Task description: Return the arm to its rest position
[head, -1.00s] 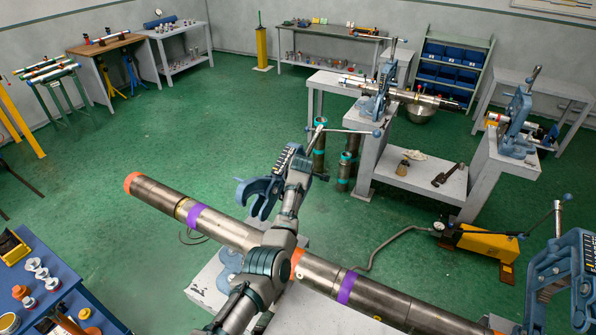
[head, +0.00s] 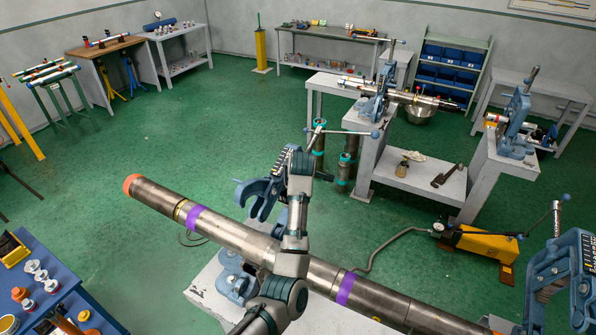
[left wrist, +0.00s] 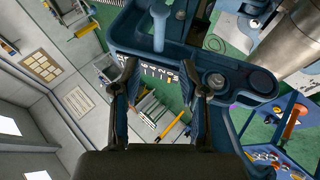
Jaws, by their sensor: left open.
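A long steel pipe (head: 235,232) with purple bands and an orange left end runs diagonally across the head view. It passes through a blue vise (head: 262,190), whose hooked upper part stands above the pipe and whose base shows below. My left arm crosses in front of the pipe, and its hand end is by the vise's upper part, where the fingers are hard to make out. In the left wrist view my left gripper (left wrist: 158,72) is open, with nothing between its two dark fingers. The blue vise body (left wrist: 150,38) and the pipe (left wrist: 290,42) show beyond the fingertips. My right gripper is not in view.
A second blue vise (head: 565,275) stands at the right near the pipe's other end. A yellow pump (head: 485,240) sits on the floor. A blue cart (head: 70,290) is at the lower left. The green floor at the left middle is mostly clear.

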